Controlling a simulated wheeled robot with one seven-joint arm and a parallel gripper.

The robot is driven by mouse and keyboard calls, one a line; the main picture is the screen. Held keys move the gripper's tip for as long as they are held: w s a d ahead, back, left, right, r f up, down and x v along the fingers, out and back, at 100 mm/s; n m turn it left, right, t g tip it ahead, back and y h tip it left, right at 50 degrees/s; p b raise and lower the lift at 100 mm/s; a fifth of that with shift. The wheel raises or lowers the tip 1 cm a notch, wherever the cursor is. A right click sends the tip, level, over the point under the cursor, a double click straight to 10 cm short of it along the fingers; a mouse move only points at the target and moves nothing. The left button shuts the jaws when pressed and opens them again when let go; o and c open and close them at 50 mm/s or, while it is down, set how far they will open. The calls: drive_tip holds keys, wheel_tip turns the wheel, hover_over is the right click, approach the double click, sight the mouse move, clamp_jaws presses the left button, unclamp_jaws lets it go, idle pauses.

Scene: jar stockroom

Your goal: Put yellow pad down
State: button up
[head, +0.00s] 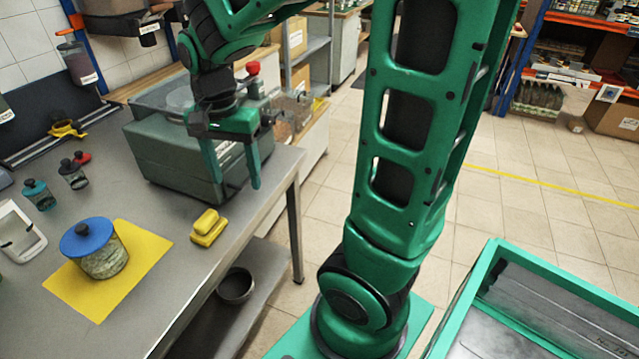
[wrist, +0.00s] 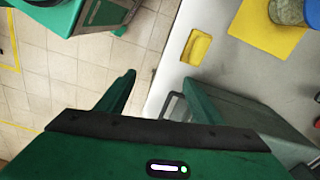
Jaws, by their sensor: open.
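A flat yellow pad (head: 148,243) lies on the grey metal table (head: 185,270). A glass jar with a blue lid (head: 100,262) stands on the pad and covers its middle. The pad also shows at the top right of the wrist view (wrist: 252,30), partly cut off. My gripper (head: 234,186) is open and empty, beside the grey-green boxy machine near the table's right edge, apart from the pad. In the wrist view the two fingers (wrist: 160,82) are spread with nothing between them.
A small yellow block-like item (head: 208,227) lies right of the pad near the table edge. The grey-green machine (head: 185,160) stands behind it. Small lidded jars (head: 72,173) and a white frame (head: 18,235) are at the left. A green-rimmed tray (head: 480,275) is at the lower right.

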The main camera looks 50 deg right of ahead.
drive_tip(key=s+d+n, duration=0.3)
drive_tip(key=s+d, duration=0.2)
drive_tip(key=s, duration=0.4)
drive_tip(key=s+d+n, duration=0.2)
drive_tip(key=s+d, duration=0.3)
drive_tip(key=s, duration=0.4)
drive_tip(key=shift+n, duration=0.4)
drive_tip(key=shift+w+d+f, duration=0.1)
drive_tip(key=shift+w+f, duration=0.1)
drive_tip(key=shift+w, duration=0.4)
